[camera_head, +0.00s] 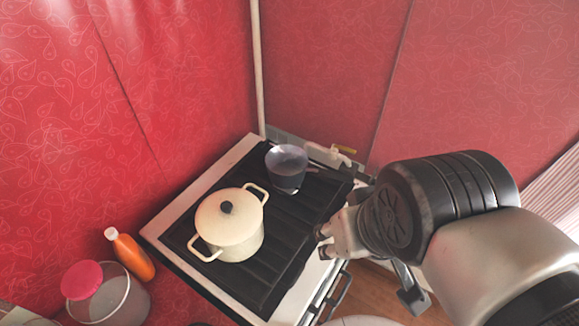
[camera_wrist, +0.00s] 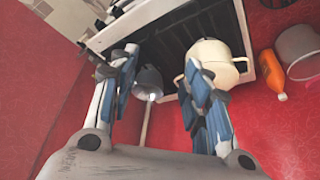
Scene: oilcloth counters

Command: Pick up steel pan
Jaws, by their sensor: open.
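The steel pan (camera_head: 288,172) is a small, deep grey pan on the back of the dark stove top. A dark bar runs right from near its rim toward my arm; I cannot tell whether it is the pan's handle. In the wrist view the pan (camera_wrist: 149,82) shows between my fingers, beyond them. My gripper (camera_head: 324,242) is open and empty, over the right edge of the stove, to the right of and nearer than the pan. Its two fingers stand wide apart in the wrist view (camera_wrist: 160,75). They appear apart from the pan.
A cream pot (camera_head: 229,232) with a black-knobbed lid stands in front of the pan on the stove (camera_head: 190,203). An orange bottle (camera_head: 134,257) and a grey bin (camera_head: 115,302) with a red lid (camera_head: 81,280) stand at left. Red walls and a pale pole (camera_head: 258,70) are behind.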

